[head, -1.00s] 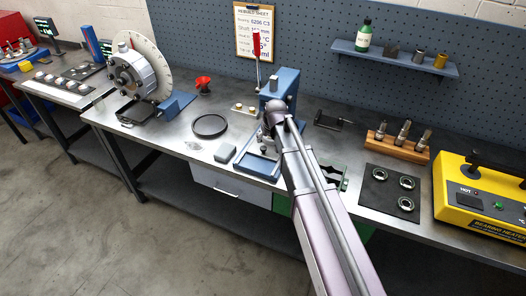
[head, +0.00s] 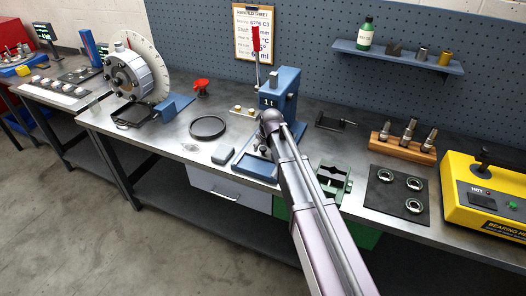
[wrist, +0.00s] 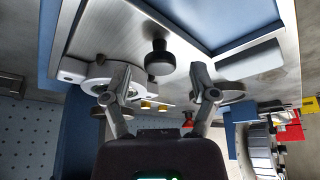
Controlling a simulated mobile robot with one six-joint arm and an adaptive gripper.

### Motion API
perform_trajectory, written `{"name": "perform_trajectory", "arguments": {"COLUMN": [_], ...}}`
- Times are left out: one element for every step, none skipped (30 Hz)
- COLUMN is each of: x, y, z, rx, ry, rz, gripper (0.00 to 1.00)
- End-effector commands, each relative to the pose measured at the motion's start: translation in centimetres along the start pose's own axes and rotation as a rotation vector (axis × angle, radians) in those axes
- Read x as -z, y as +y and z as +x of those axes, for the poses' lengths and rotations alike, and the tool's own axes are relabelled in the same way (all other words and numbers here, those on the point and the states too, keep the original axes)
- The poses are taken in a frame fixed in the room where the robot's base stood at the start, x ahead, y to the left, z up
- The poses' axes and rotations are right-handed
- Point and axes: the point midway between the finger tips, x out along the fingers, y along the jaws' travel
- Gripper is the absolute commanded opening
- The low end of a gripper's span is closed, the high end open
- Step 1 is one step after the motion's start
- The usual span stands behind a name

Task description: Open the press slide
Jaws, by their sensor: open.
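The blue arbor press (head: 283,93), marked "1t", stands at the back of the bench with a red-handled lever (head: 256,45) pointing up. Its blue base (head: 243,169) reaches toward the front edge; my arm hides part of it. In the wrist view, where the scene looks upside down, a dark round knob (wrist: 159,62) stands out from a bright metal plate. I cannot tell for sure whether the knob belongs to the slide. My gripper (wrist: 160,90) is open and empty, its fingers on either side of the knob's line, apart from it. In the head view my arm hides the fingers.
A black ring (head: 208,127) and a grey block (head: 223,154) lie left of the press. A green fixture (head: 334,180), a bearing mat (head: 399,193) and a yellow heater (head: 484,195) lie right. The dial rotor stand (head: 135,72) is farther left.

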Motion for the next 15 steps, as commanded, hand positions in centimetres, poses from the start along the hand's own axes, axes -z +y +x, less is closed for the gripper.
{"name": "perform_trajectory", "arguments": {"x": [-0.02, -0.02, -0.01, -0.01, 0.00, 0.01, 0.01, 0.01, 0.04, 0.05, 0.05, 0.05, 0.05, 0.05, 0.05], "y": [-0.01, -0.02, -0.03, -0.03, -0.04, -0.04, -0.05, -0.05, -0.13, -0.18, -0.19, -0.20, -0.19, -0.19, -0.19], "z": [0.37, 0.43, 0.49, 0.52, 0.54, 0.56, 0.56, 0.55, 0.55, 0.55, 0.54, 0.54, 0.54, 0.54, 0.54], "rx": [0.000, 0.000, 0.000, 0.000, 0.000, 0.000, 0.000, 0.000, 0.001, 0.001, 0.001, 0.001, 0.001, 0.001, 0.001], "ry": [0.000, 0.000, 0.000, 0.000, 0.000, 0.000, 0.000, 0.000, 0.000, 0.000, 0.000, 0.000, 0.000, 0.000, 0.000], "rz": [0.000, 0.000, 0.000, 0.000, 0.000, 0.000, 0.000, 0.000, -0.001, -0.001, -0.002, -0.002, -0.001, -0.001, -0.001], "gripper": [0.76, 0.76, 0.76, 0.76, 0.76, 0.76, 0.76, 0.76, 0.76, 0.76, 0.76, 0.76, 0.76, 0.76, 0.70]}}
